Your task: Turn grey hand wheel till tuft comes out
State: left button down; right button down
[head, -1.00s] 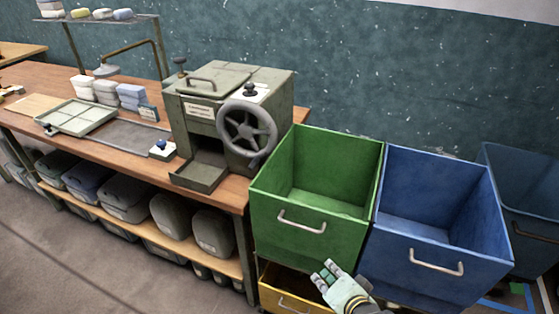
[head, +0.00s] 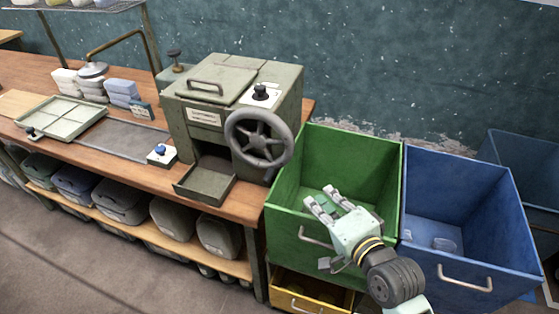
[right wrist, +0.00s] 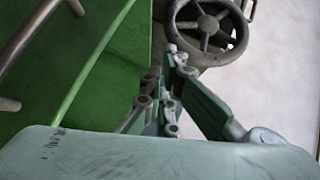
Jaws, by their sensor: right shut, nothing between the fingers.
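The grey hand wheel (head: 261,139) is a spoked wheel on the right front of a grey-green box machine (head: 205,117). An empty-looking drawer or chute tray (head: 203,185) sticks out below its front opening. No tuft shows. My right gripper (head: 319,197) is shut and empty, in front of the green bin in the head view, right of and below the wheel, and apart from it. In the right wrist view the wheel (right wrist: 208,25) shows beyond the fingertips (right wrist: 172,55). My left gripper is not in view.
The green bin (head: 350,150) stands right beside the machine's bench (head: 80,90), with a blue bin (head: 460,190) beside it and a yellow bin (head: 290,299) below. A blue-knobbed block (head: 162,157), a shallow tray (head: 67,119) and stacked pads lie left of the machine.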

jog(key=shift+w+a+r, duration=0.15)
jog(key=shift+w+a, duration=0.1)
jog(key=shift+w, duration=0.2)
jog(key=p, duration=0.2)
send_near(280, 167)
jog(key=w+d, duration=0.2)
jog(key=w, duration=0.1)
jog(key=a, duration=0.1)
jog(key=w+a+f+p, duration=0.1)
jog(key=a, duration=0.1)
jog(key=shift+w+a+f, duration=0.25)
jog(key=shift+a+f, duration=0.1)
jog(key=shift+f, duration=0.05)
jog(key=shift+w+a+f, duration=0.15)
jog(key=shift+a+f, duration=0.3)
jog(key=shift+f, duration=0.1)
jog(key=shift+w+a+f, duration=0.15)
jog(key=shift+a+f, duration=0.3)
jog(key=shift+f, duration=0.05)
jog(key=shift+s+d, duration=0.1)
jog(key=shift+d, duration=0.05)
